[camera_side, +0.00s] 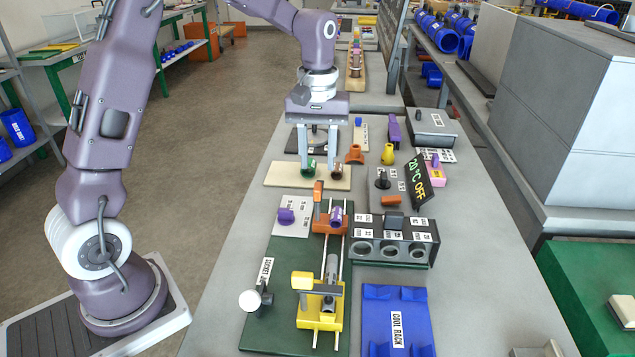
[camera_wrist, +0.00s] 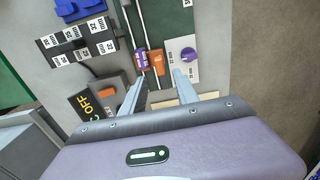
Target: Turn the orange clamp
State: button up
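The orange clamp (camera_side: 328,224) sits on the rails of the green base plate (camera_side: 268,325), with its upright orange handle (camera_side: 318,191) on the left. A purple piece (camera_side: 337,214) lies in or against the clamp. In the wrist view the orange clamp (camera_wrist: 157,62) and purple piece (camera_wrist: 141,58) show just beyond the fingertips. My gripper (camera_side: 318,166) is open with nothing between its fingers, above the cream board (camera_side: 285,176) behind the clamp. In the wrist view its two fingers (camera_wrist: 157,82) are spread apart, with the clamp visible between and beyond them.
A yellow clamp (camera_side: 320,302) stands nearer on the same rails. A purple knob (camera_side: 286,215) is left of the orange clamp. A grey block with round holes (camera_side: 393,242) and a blue cool rack (camera_side: 380,300) are right. Small fittings (camera_side: 334,172) stand by the fingertips.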

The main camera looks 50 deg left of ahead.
aim_at(317, 186)
notch_tip(317, 186, down, 6)
jog(key=shift+f, duration=0.25)
jog(key=shift+c, duration=0.5)
grip_shut()
